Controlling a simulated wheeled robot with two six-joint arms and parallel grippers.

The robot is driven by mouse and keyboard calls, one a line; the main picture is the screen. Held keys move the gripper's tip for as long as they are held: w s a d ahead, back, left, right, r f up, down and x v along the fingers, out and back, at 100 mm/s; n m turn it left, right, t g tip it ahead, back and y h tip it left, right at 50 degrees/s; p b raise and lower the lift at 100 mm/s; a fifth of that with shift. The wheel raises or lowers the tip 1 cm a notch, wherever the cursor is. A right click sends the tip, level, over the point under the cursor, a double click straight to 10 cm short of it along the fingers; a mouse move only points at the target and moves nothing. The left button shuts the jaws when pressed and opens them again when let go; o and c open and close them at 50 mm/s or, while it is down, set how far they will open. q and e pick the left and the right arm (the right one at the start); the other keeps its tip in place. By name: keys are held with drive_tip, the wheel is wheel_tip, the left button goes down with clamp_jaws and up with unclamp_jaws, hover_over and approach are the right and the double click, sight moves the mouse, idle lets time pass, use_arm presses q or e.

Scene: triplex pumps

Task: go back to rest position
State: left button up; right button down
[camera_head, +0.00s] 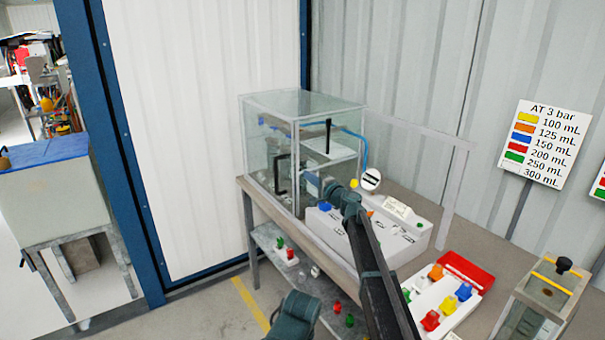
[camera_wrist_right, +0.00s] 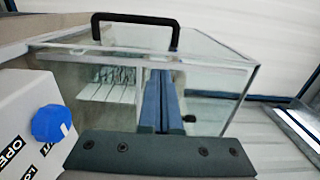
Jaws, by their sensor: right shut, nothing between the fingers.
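My right arm comes in from the bottom of the head view and reaches up to the bench. My right gripper (camera_head: 312,184) is at the front of the clear glass case (camera_head: 270,140), close to its side face. In the right wrist view, the two blue fingers (camera_wrist_right: 162,95) lie together, shut with nothing between them, in front of the case (camera_wrist_right: 215,85). I cannot tell whether they touch the glass. My left gripper is not in view.
A white control box (camera_head: 405,250) with a blue knob (camera_wrist_right: 52,123) stands beside the case. A red-and-white tray (camera_head: 468,270) with coloured valves and a clear tank (camera_head: 540,310) sit further right on the bench. A lower shelf (camera_head: 265,238) holds small red and green parts.

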drive_tip(key=v, duration=0.8)
drive_tip(key=s+d+f+n+g+h, duration=0.1)
drive_tip(key=s+f+n+g, duration=0.4)
drive_tip(key=s, duration=0.6)
drive_tip(key=s+d+f+n+g+h, duration=0.1)
drive_tip(key=s+f+n+g, duration=0.2)
drive_tip(key=s+f, duration=0.6)
drive_tip(key=s+d+f+n+g+h, duration=0.1)
drive_tip(key=s+d+f+g+h, duration=0.15)
drive_tip(key=s+d, duration=0.4)
drive_tip(key=s+d+f+n+g+h, duration=0.1)
drive_tip(key=s+d+f+h, duration=0.2)
drive_tip(key=s, duration=0.7)
drive_tip(key=s+d+f+g+h, duration=0.25)
drive_tip(key=s+d, duration=0.25)
drive_tip(key=s, duration=0.3)
drive_tip(key=s+a+n+h, duration=0.2)
drive_tip(key=s+a+n, duration=0.2)
drive_tip(key=a, duration=0.6)
drive_tip(key=shift+s+a+g, duration=0.2)
drive_tip(key=shift+s+g, duration=0.1)
drive_tip(key=shift+s, duration=0.4)
